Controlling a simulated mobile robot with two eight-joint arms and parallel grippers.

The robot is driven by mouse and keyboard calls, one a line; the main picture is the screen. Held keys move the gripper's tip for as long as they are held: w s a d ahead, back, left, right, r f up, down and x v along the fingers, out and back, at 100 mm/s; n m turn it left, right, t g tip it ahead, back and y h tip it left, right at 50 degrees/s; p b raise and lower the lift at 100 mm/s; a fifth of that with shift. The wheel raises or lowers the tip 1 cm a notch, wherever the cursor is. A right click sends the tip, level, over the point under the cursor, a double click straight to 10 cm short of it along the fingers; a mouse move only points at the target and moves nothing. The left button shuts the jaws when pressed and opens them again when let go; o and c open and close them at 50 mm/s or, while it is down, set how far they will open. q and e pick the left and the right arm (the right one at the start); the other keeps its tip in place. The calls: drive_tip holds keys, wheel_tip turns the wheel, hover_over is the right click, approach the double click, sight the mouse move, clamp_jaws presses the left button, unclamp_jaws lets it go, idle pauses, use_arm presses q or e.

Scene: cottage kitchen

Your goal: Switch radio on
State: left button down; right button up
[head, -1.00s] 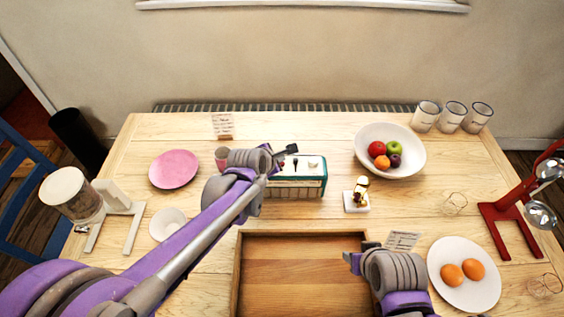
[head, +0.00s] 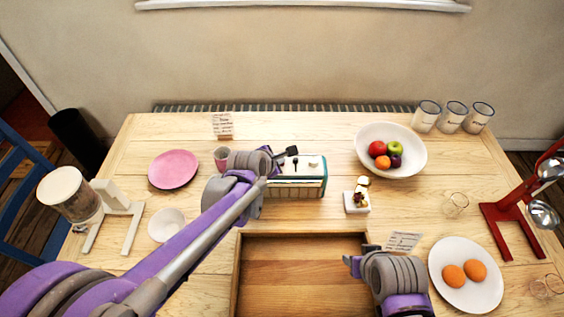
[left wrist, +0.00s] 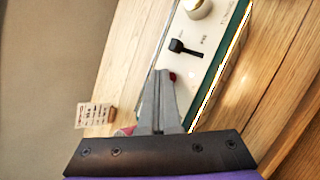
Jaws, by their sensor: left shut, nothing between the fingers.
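The radio (head: 297,189) stands on the table behind the wooden tray, with a pale top and teal edges. Its top panel also shows in the left wrist view (left wrist: 207,62), with a black lever switch (left wrist: 184,47), a light knob (left wrist: 197,8) and a small red spot (left wrist: 173,77). My left gripper (head: 287,152) is shut and empty over the radio's left end. In the left wrist view its closed fingertips (left wrist: 163,73) are beside the red spot, short of the lever; contact cannot be told. My right gripper (head: 359,257) is over the tray's right edge, its jaws unclear.
The wooden tray (head: 240,275) lies in front. A pink plate (head: 173,169) and a cup (head: 221,153) are at left. A plate with eggs (head: 455,295) is at right.

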use_arm(q)
drive_tip(key=shift+r, duration=0.5)
use_arm(e)
drive_tip(key=shift+w+r, duration=0.15)
drive_tip(key=shift+r, duration=0.2)
use_arm(q)
drive_tip(key=shift+r+p, duration=0.1)
drive_tip(key=shift+p, duration=0.2)
wheel_tip(320, 180, up, 6)
drive_tip(key=p, duration=0.3)
use_arm(e)
drive_tip(key=r, duration=0.1)
drive_tip(key=w+r, duration=0.1)
drive_tip(key=r, duration=0.2)
drive_tip(key=shift+w, duration=0.25)
